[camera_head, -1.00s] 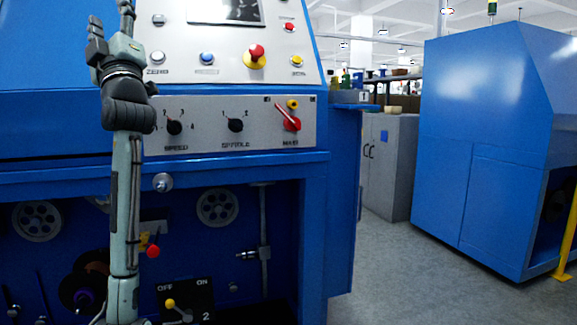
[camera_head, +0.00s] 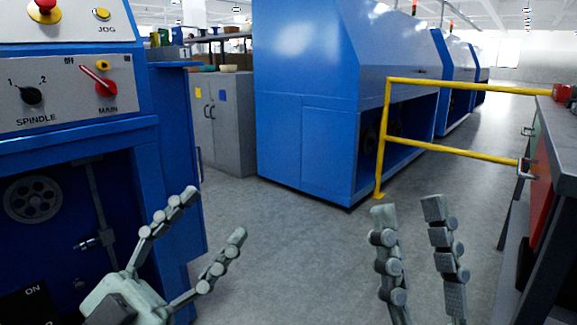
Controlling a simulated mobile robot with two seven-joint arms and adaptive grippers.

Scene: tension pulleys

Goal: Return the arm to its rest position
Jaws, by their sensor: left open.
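My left gripper (camera_head: 214,214) is at the lower left, in front of the blue machine's right edge. Its two segmented fingers are spread wide with nothing between them. My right gripper (camera_head: 408,209) is at the lower right, pointing up over the grey floor. Its fingers stand apart, roughly parallel, with an empty gap. Both appear clear of other things. The arm links behind the grippers are mostly out of the picture. The blue machine (camera_head: 95,140) at the left has a red MAIN switch (camera_head: 105,88), a SPINDLE knob (camera_head: 31,96) and a spoked pulley (camera_head: 33,199) in its recess.
A second blue machine (camera_head: 303,133) stands beyond, with a yellow rail (camera_head: 450,152) at its right. A grey cabinet (camera_head: 229,125) stands between the machines. The grey floor (camera_head: 290,245) between is open.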

